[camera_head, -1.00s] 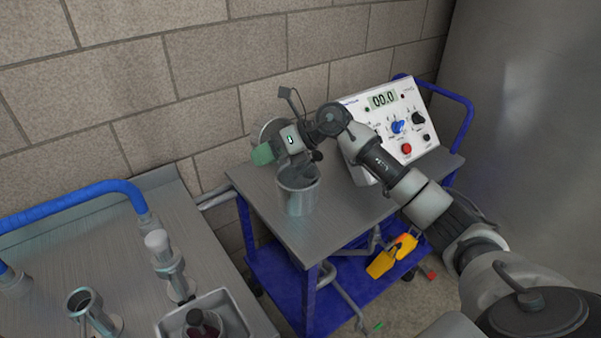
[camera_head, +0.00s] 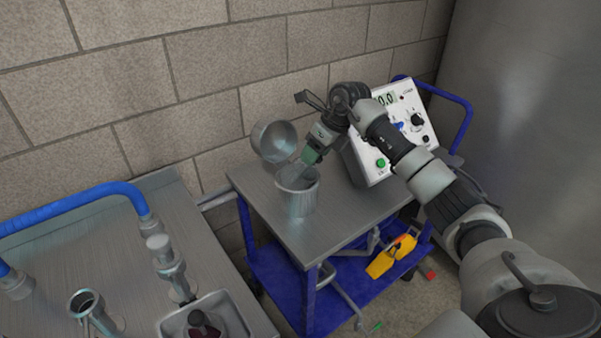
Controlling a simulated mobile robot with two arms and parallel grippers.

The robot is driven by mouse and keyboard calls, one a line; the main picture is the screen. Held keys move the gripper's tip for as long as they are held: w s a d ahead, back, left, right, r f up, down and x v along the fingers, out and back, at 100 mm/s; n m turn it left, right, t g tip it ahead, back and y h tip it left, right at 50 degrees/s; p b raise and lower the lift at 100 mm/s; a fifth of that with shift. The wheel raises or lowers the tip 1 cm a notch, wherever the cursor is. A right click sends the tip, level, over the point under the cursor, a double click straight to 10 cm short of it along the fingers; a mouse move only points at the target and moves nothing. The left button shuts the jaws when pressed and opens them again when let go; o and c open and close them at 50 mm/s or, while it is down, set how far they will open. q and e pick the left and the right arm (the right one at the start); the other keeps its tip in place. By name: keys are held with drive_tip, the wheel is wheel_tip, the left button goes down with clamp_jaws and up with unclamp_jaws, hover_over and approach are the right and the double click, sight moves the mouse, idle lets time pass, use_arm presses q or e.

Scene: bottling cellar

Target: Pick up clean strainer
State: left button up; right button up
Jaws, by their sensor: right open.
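My right gripper (camera_head: 306,163) is open and points down and left over the rim of a metal pot (camera_head: 297,201) on the trolley. A green part shows at its fingers; I cannot tell whether it is a fingertip or a handle between them. A round, shiny metal bowl-shaped piece (camera_head: 273,141) stands tilted behind the pot, near the wall. I cannot tell for sure which of these is the clean strainer. The inside of the pot is partly hidden by the gripper. My left gripper is not in view.
The steel trolley top (camera_head: 286,236) is clear in front of the pot. A control box (camera_head: 413,117) stands behind my right arm. A yellow object (camera_head: 391,257) lies on the blue lower shelf. A left bench holds metal fittings and a tray (camera_head: 236,318). A brick wall is close behind.

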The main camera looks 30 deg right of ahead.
drive_tip(key=shift+x, duration=1.9)
drive_tip(key=shift+s+d, duration=0.1)
drive_tip(key=shift+d, duration=0.1)
drive_tip(key=c, duration=1)
drive_tip(key=shift+r, duration=0.5)
drive_tip(key=b+v, duration=0.1)
drive_tip(key=v, duration=0.2)
drive_tip(key=shift+r, duration=0.35)
drive_tip(key=s+d+r+b, duration=0.2)
drive_tip(key=s+d+r, duration=0.3)
drive_tip(key=s, duration=0.4)
drive_tip(key=shift+d+r, duration=0.15)
drive_tip(key=shift+r, duration=0.6)
